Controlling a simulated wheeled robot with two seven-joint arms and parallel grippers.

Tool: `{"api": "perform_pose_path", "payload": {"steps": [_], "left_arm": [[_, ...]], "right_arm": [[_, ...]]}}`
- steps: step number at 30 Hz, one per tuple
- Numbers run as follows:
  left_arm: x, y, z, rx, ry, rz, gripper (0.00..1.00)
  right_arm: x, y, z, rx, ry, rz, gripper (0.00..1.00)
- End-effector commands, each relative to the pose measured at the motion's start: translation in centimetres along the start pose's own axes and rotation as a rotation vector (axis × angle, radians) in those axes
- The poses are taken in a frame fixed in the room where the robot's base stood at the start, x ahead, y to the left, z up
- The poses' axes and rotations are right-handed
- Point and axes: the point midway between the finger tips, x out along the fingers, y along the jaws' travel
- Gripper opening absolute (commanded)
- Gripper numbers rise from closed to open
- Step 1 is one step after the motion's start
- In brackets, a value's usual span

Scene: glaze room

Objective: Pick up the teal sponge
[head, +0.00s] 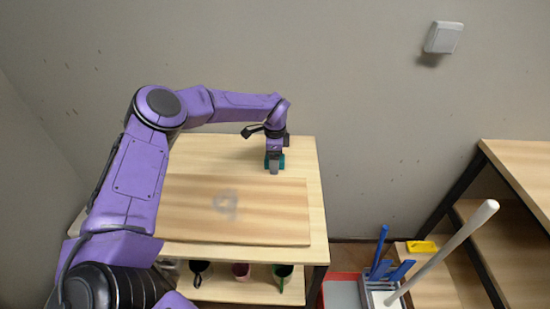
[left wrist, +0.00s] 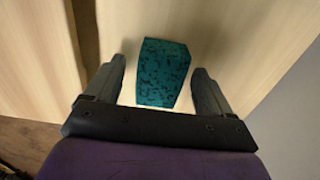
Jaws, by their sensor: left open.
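The teal sponge (left wrist: 162,72) is a dark-speckled teal block on the pale wooden table. In the left wrist view it sits between the two fingers of my left gripper (left wrist: 163,88), with a gap visible on each side. In the head view only small edges of the teal sponge (head: 281,160) show around my left gripper (head: 274,168), which points down over it near the table's back right. The left gripper is open and empty. My right gripper is in neither view.
A wooden board (head: 270,215) lies on the table (head: 200,150) in front of the sponge. Cups stand on the shelf below. A red bin (head: 340,278), a grey box with a pale-handled tool (head: 440,255), and a yellow block (head: 421,247) are to the right. The wall is behind.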

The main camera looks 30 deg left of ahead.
Motion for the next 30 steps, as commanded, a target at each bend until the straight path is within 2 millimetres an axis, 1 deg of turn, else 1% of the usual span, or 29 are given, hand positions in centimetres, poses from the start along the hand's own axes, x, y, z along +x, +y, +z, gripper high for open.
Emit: {"api": "perform_pose_path", "payload": {"steps": [5, 6, 8, 9, 10, 19, 23, 26, 29, 30], "left_arm": [[0.1, 0.0, 0.0, 0.0, 0.0, -0.001, 0.83], [0.1, 0.0, 0.0, 0.0, 0.0, -0.001, 0.7], [0.0, 0.0, 0.0, 0.0, 0.001, -0.001, 0.5], [0.0, 0.0, 0.0, 0.0, 0.0, -0.001, 0.37], [0.0, 0.0, 0.0, 0.0, 0.0, -0.001, 0.28], [-0.1, 0.0, 0.0, 0.0, 0.001, -0.001, 0.28], [-1.0, -0.1, -0.1, 0.0, 0.002, -0.003, 0.28], [-2.7, -0.1, -0.1, -0.001, 0.004, -0.004, 0.28], [-4.8, 1.7, -0.8, 0.006, 0.006, -0.005, 0.28], [-5.9, 2.5, -1.1, 0.004, 0.007, -0.006, 0.28]], "right_arm": [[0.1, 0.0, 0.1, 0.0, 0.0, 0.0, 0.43], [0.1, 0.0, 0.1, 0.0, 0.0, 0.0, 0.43], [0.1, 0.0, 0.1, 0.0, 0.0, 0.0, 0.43], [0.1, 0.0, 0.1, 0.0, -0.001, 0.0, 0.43], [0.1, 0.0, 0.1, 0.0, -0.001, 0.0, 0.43], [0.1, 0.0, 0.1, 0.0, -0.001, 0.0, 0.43], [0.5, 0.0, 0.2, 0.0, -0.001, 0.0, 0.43], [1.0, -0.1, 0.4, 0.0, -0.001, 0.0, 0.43], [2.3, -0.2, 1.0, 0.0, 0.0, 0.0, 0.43], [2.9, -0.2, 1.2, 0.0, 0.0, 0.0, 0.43]]}}
